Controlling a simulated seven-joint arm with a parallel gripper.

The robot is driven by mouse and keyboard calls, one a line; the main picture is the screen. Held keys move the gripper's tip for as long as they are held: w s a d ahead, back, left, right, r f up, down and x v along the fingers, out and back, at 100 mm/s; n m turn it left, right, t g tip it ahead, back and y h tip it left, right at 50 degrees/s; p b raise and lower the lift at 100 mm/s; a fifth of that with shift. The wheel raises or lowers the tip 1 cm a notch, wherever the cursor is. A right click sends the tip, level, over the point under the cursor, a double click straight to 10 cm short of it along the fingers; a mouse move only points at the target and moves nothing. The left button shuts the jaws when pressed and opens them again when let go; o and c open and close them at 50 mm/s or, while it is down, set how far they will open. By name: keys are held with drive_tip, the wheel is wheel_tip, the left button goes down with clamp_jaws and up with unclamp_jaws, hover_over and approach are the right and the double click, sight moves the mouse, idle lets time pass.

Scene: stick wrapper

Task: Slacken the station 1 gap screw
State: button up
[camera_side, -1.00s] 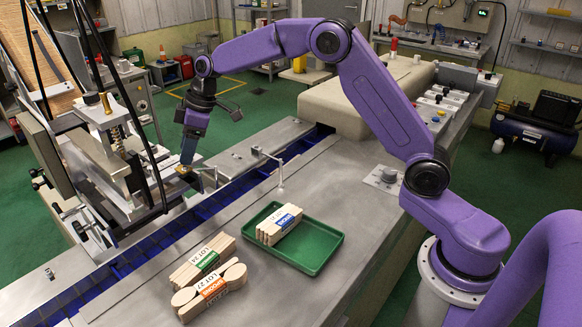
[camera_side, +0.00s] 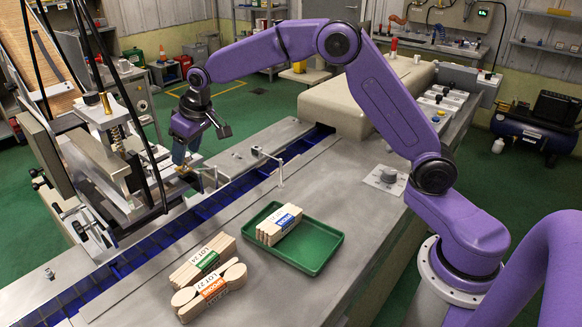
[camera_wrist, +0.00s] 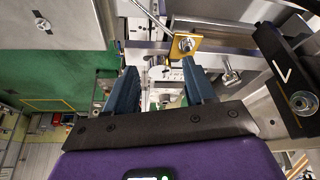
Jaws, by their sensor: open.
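A brass-coloured block with a round screw head (camera_wrist: 186,44) shows at the top of the wrist view, beside the tip of the right finger. I cannot read a station label on it, so I cannot confirm that it is the station 1 gap screw. In the side view my gripper (camera_side: 184,168) is at the near side of the wrapper station (camera_side: 110,165), low over the machine edge. In the wrist view my gripper (camera_wrist: 158,68) has its two blue-grey fingers apart with nothing held between them. Contact between finger and screw cannot be told.
A blue conveyor channel (camera_side: 130,257) runs below my gripper. A thin metal rod stand (camera_side: 280,172) rises from the deck. A green tray (camera_side: 318,250) with a stick bundle and two more bundles (camera_side: 205,262) lie on the bench. A silver knob (camera_wrist: 229,74) is right of the fingers.

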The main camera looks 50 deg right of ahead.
drive_tip(key=shift+r+m, duration=0.1)
drive_tip(key=shift+m, duration=0.2)
drive_tip(key=s+a+v, duration=0.1)
drive_tip(key=v, duration=1.6)
drive_tip(key=s+f+n+g, duration=0.1)
drive_tip(key=s+f+n, duration=0.2)
drive_tip(key=s, duration=0.8)
drive_tip(key=s+f+n+g, duration=0.1)
drive_tip(key=s+f+n, duration=0.2)
drive_tip(key=s, duration=0.9)
wheel_tip(320, 180, down, 3)
drive_tip(key=shift+d+f+g, duration=0.15)
drive_tip(key=shift+d+g, duration=0.05)
drive_tip(key=shift+g, duration=0.1)
drive_tip(key=w+r+m+t, duration=0.1)
drive_tip(key=w+r+m, duration=0.3)
drive_tip(key=w, duration=0.8)
drive_tip(key=w+r+m+t, duration=0.25)
drive_tip(key=w+r, duration=0.25)
drive_tip(key=w, duration=0.6)
drive_tip(key=shift+g, duration=0.35)
drive_tip(key=x, duration=1.7)
drive_tip(key=shift+w+d, duration=0.2)
drive_tip(key=shift+d, duration=0.05)
